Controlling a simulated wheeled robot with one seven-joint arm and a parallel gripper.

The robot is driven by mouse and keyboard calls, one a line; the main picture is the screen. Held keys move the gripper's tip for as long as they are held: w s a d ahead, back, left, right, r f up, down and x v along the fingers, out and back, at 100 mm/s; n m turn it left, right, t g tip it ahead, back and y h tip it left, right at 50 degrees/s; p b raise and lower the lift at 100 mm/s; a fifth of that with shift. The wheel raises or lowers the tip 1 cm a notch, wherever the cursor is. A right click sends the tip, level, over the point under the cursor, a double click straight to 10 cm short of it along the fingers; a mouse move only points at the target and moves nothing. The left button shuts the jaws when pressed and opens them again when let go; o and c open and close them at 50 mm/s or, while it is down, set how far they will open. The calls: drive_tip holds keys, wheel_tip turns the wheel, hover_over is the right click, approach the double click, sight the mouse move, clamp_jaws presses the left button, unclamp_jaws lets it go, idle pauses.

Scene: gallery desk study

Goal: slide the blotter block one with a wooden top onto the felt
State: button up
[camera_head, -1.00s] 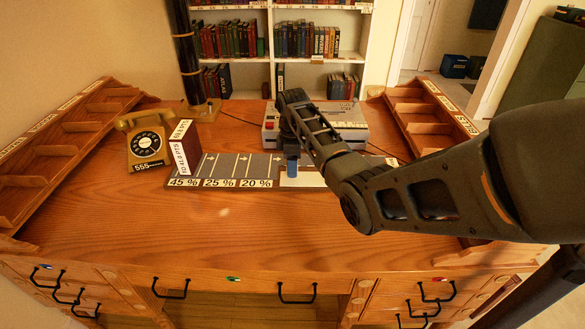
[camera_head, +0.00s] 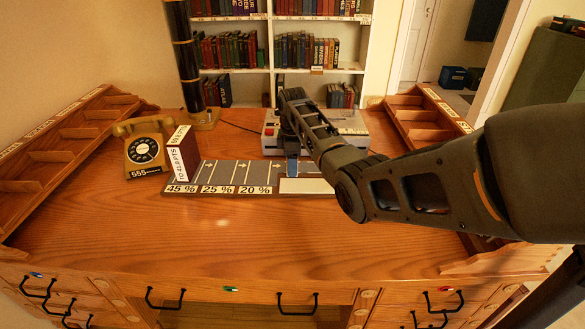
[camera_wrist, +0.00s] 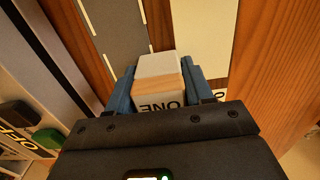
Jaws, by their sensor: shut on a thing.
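The blotter block (camera_wrist: 160,67) shows in the wrist view as a pale grey block with a wooden part lettered ONE. My gripper (camera_wrist: 166,84) is shut on it, with a blue finger on each side. In the head view my gripper (camera_head: 291,168) points down at the back edge of the cream panel, and I cannot make out the block there. The grey felt strip (camera_head: 225,173) with white lines and arrows lies to the left, marked 45 %, 25 % and 20 %. I cannot tell whether the block touches the surface.
A cream panel (camera_head: 306,186) lies in front of my gripper. A grey machine (camera_head: 345,130) stands behind it. A yellow telephone (camera_head: 143,150) and a dark red box (camera_head: 183,158) stand left of the felt. Stepped racks line both sides. The front of the desk (camera_head: 230,235) is clear.

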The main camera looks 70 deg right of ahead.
drive_tip(key=shift+w+d+b, duration=0.35)
drive_tip(key=shift+d+b, duration=0.45)
drive_tip(key=shift+b, duration=0.1)
drive_tip(key=shift+w+d+b, duration=0.35)
drive_tip(key=shift+d+b, duration=0.45)
drive_tip(key=shift+b, duration=0.05)
drive_tip(key=shift+f, duration=0.15)
drive_tip(key=o, duration=1.2)
drive_tip(key=shift+c, duration=0.2)
wheel_tip(320, 180, up, 8)
